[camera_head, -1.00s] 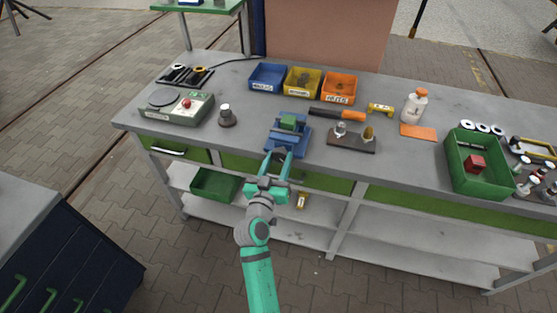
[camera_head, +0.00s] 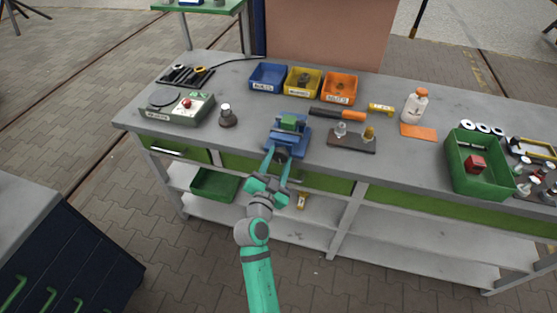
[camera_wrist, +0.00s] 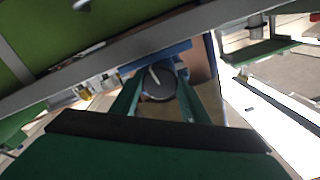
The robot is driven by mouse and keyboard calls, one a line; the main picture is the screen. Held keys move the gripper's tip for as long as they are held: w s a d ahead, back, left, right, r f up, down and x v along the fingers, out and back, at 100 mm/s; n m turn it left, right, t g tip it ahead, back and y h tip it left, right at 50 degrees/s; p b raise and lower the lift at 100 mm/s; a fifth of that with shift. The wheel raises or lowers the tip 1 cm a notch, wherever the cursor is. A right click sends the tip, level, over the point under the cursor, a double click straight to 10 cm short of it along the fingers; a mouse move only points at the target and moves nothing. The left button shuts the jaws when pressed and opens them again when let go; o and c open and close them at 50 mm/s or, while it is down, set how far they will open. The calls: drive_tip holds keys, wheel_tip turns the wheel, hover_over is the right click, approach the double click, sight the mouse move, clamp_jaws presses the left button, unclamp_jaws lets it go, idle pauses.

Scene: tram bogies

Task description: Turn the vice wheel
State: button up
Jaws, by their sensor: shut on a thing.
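The blue vice (camera_head: 288,136) stands at the front edge of the grey workbench, with a green block (camera_head: 289,122) in its top. Its dark round wheel (camera_head: 282,155) faces forward over the bench edge. In the wrist view the wheel (camera_wrist: 158,83) is a dark disc with a pale line on its face. My gripper (camera_head: 279,157) is shut on the wheel, one finger on each side of it. The wrist view also shows my gripper's two fingers (camera_wrist: 159,90) flanking the disc. The vice's jaws are too small to judge.
Left of the vice are a dark knobbed piece (camera_head: 227,116) and a control box with a red button (camera_head: 187,104). Blue, yellow and orange bins (camera_head: 304,81) stand behind. An open shelf runs below the bench.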

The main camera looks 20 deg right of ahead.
drive_tip(key=shift+f, duration=0.15)
idle(0.3)
drive_tip(key=o, duration=1.1)
drive_tip(key=shift+c, duration=0.2)
drive_tip(key=v, duration=1.1)
